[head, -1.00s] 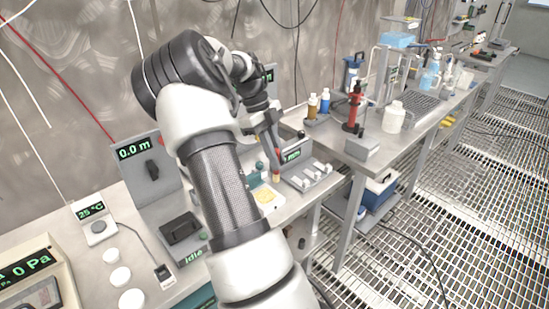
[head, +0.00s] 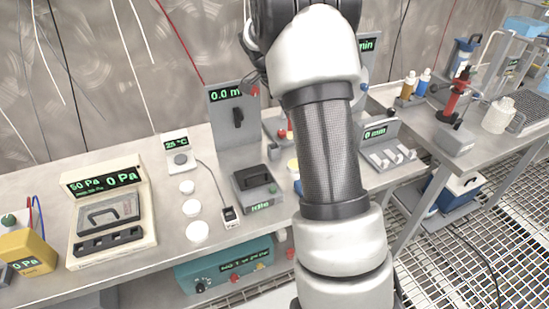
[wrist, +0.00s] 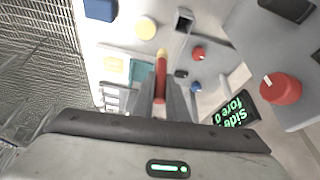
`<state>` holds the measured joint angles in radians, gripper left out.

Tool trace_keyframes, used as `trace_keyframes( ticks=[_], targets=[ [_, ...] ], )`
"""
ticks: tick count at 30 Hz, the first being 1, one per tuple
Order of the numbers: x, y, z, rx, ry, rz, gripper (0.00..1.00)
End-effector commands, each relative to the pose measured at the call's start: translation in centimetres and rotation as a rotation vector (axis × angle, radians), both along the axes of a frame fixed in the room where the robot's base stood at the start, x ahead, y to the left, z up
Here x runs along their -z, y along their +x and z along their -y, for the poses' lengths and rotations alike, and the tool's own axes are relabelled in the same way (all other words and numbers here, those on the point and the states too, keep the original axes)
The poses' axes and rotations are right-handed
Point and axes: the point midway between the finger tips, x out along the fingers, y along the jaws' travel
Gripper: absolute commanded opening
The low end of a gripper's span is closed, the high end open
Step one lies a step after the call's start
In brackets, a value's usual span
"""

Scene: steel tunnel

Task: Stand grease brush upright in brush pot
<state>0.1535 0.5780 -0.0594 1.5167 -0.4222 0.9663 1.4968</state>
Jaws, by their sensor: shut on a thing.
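My gripper (wrist: 160,92) is shut on a slim red-handled thing with a yellow end, which I take to be the grease brush (wrist: 161,65). It points away from the wrist camera, over the pale bench. A small grey square holder with a dark hollow (wrist: 184,20) stands beyond and slightly right of the brush tip; it may be the brush pot. The brush is apart from it in the picture. In the head view my own arm hides most of the gripper and what it holds.
In the wrist view a panel with a red knob (wrist: 281,89) and a green display stands close on the right. A round cream disc (wrist: 146,29) and a teal block (wrist: 141,74) lie near. In the head view, white discs (head: 194,209) and gauges fill the bench's left.

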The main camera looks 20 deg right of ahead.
Motion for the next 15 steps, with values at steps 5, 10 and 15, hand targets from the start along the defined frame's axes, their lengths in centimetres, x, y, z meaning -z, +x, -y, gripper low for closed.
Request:
trace_keyframes(
  ticks=[5, 10, 15],
  targets=[
    [-1.0, 2.5, -3.3, -0.217, -0.001, -0.001, 0.0],
    [-0.1, 3.1, -4.1, -0.273, 0.0, -0.005, 0.0],
    [2.8, 3.0, -4.1, -0.271, 0.001, -0.007, 0.0]
  ],
)
